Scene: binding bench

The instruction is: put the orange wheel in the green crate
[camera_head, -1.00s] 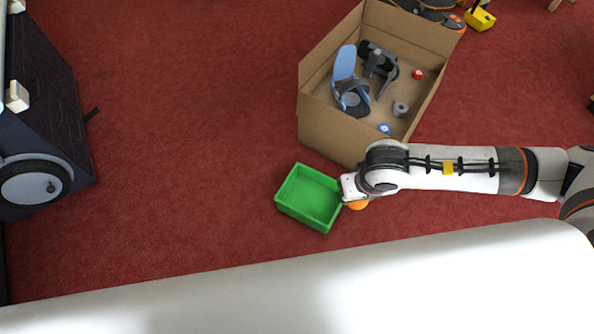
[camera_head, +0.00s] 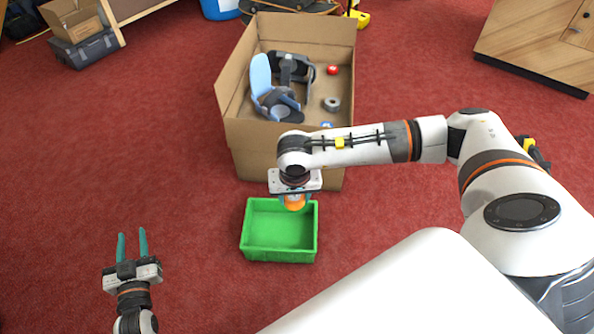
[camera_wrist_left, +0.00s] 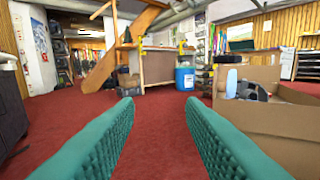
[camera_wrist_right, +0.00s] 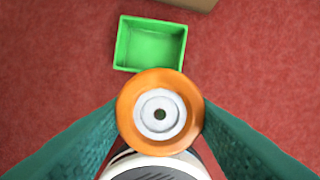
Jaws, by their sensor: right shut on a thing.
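The orange wheel (camera_wrist_right: 128,103) has a pale hub and sits between the teal fingers of my right gripper (camera_wrist_right: 160,118), which is shut on it. In the head view the wheel (camera_head: 295,203) shows under the right gripper (camera_head: 295,195), at the far edge of the green crate (camera_head: 280,255). The crate is empty and stands on the red floor; it also shows in the right wrist view (camera_wrist_right: 150,45), beyond the wheel. The wheel is held above the floor. My left gripper (camera_head: 132,245) is open and empty, left of the crate.
A large cardboard box (camera_head: 240,150) stands just behind the crate, holding a blue and grey item (camera_head: 262,78), a grey ring (camera_head: 331,104) and a red roll (camera_head: 333,69). A wooden cabinet (camera_head: 535,45) is at the right back. The red floor left of the box is clear.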

